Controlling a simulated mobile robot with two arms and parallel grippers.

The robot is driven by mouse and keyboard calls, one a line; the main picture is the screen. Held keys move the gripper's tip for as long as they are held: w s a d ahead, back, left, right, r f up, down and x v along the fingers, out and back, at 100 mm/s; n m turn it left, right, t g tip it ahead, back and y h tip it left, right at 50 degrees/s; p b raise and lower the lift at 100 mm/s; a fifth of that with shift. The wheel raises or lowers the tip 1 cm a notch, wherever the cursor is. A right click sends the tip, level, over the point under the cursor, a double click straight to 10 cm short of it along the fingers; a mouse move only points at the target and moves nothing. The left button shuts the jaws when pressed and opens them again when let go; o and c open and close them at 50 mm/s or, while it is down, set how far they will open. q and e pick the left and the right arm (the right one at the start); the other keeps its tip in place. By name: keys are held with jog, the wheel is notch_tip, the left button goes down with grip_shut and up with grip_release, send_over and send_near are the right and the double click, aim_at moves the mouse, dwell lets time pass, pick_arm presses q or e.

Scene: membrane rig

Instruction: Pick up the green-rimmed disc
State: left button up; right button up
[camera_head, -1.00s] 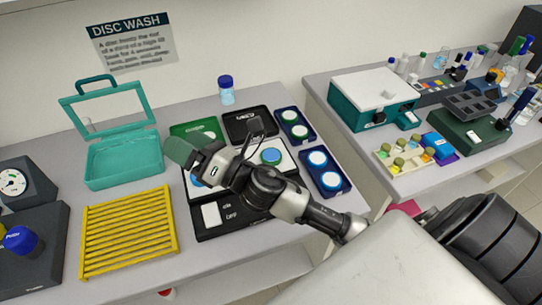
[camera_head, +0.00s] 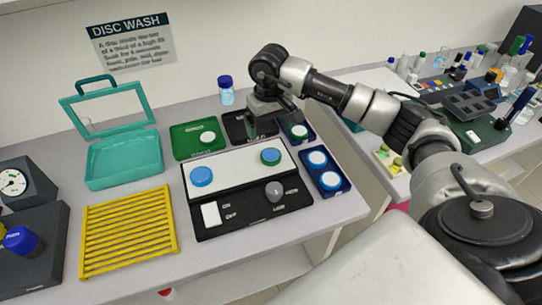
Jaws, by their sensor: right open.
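A white disc with a green rim (camera_head: 299,132) sits in the upper dark blue tray (camera_head: 311,139) at the right. The tray's rear slot is hidden behind my right gripper. My right gripper (camera_head: 262,128) is open and points down over the black mat, just left of that tray and apart from the disc. A pale disc (camera_head: 207,137) lies on the green mat (camera_head: 182,146). My left gripper is not in view.
A lower blue tray (camera_head: 331,185) holds two blue-rimmed white discs. A blue-capped bottle (camera_head: 226,92) stands behind. A teal open case (camera_head: 122,160) and a yellow rack (camera_head: 128,232) stand at left. The front right bench corner is clear.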

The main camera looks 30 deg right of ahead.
jog(key=p, duration=0.2)
send_over(272, 156)
notch_tip(272, 156, down, 5)
jog(key=shift+w+a+f, duration=0.15)
notch_tip(272, 156, down, 4)
jog(key=shift+f+p, duration=0.1)
jog(key=shift+p, duration=1)
jog(key=shift+f, duration=0.6)
jog(key=c, duration=1)
jog(key=shift+r, duration=0.15)
